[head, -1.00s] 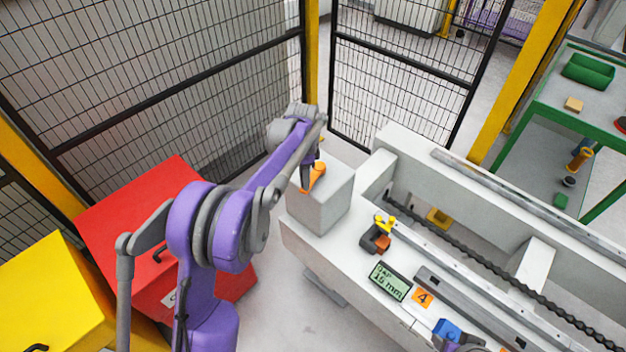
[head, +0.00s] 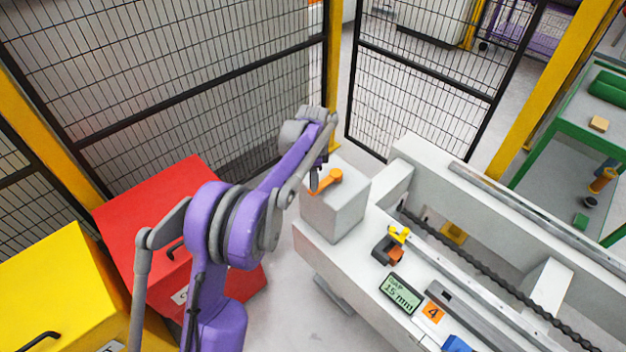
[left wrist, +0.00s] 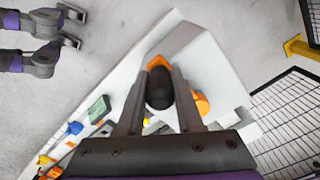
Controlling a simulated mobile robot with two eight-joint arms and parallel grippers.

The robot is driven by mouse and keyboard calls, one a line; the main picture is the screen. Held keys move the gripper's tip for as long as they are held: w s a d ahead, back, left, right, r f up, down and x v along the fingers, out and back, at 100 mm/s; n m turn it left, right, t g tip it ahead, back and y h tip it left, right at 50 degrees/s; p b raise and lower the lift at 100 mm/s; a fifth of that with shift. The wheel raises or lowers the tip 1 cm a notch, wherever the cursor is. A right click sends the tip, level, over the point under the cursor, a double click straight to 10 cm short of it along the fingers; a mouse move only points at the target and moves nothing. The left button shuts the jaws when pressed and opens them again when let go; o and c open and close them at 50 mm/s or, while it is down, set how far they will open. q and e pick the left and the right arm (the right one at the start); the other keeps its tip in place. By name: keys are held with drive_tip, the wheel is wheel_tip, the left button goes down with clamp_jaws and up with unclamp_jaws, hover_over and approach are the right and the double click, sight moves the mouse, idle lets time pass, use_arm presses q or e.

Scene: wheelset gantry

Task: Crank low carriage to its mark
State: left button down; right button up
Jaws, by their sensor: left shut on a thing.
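The orange crank (head: 330,181) sits on top of the pale grey box (head: 335,215) at the near end of the long machine bed. My left gripper (head: 315,182) is at the crank. In the left wrist view its fingers (left wrist: 160,98) are shut around the crank's dark handle (left wrist: 160,88), with orange crank parts showing beyond and to the right. The gap display (head: 400,293) on the bed reads about 15 mm. A small black and orange unit with a yellow top (head: 390,246) stands beside the rail. I cannot tell which part is the low carriage.
A dark screw or chain (head: 490,275) runs along the bed's trough. An orange tag marked 4 (head: 433,312) lies by the display. Red (head: 165,215) and yellow (head: 60,290) cabinets stand at left. Mesh fencing (head: 430,90) closes the back; a green-framed table (head: 575,140) is at right.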

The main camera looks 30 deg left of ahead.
use_arm(q)
drive_tip(key=c, duration=0.6)
unclamp_jaws()
drive_tip(key=shift+w+d, duration=0.1)
drive_tip(key=shift+d, duration=0.05)
drive_tip(key=shift+o, duration=0.2)
wheel_tip(320, 180, up, 11)
drive_tip(key=shift+f+p, duration=0.1)
drive_tip(key=shift+p, duration=0.3)
